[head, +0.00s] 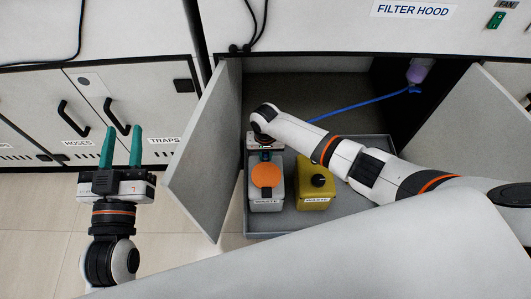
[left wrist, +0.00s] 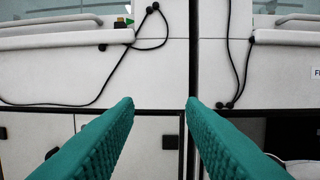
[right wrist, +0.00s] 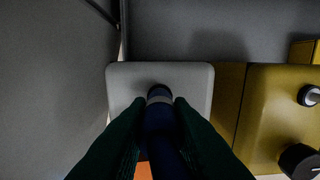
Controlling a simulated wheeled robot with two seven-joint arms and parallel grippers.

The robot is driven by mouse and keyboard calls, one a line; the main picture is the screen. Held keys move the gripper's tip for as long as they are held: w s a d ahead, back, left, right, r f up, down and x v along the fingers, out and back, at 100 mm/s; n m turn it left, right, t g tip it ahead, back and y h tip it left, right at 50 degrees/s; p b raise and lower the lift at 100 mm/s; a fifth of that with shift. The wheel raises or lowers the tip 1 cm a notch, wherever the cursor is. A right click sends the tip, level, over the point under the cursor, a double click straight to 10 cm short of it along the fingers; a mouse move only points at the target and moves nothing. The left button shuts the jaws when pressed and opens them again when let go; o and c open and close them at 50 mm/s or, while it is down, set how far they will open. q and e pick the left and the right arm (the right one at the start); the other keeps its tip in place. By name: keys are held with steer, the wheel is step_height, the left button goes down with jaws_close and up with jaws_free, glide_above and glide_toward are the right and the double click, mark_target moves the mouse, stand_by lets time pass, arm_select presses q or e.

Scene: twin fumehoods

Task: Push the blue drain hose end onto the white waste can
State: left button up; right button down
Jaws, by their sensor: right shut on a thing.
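The white waste can (head: 265,203), with an orange disc on its top, stands in the grey tray inside the open cabinet. Its pale top shows in the right wrist view (right wrist: 190,76). My right gripper (head: 265,154) is over the can's rear part and shut on the dark blue hose end (right wrist: 160,112). In the right wrist view the tip lines up with a dark round spot on the can's top; I cannot tell whether it is seated. The blue hose (head: 365,104) runs to the cabinet's back right. My left gripper (head: 123,135) is open and empty, left of the cabinet door.
A yellow can (head: 316,187) with a black cap stands close to the right of the white can. The grey tray (head: 345,215) has free room at its right. Open doors stand at the left (head: 205,150) and right (head: 475,125) of the cabinet.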

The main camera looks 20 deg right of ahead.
steer(key=shift+f, duration=0.35)
steer(key=c, duration=1.2)
jaws_free()
arm_select(q)
steer(key=shift+s+d+r+t, duration=0.1)
steer(key=shift+r+t, duration=0.4)
steer(key=shift+r, duration=0.15)
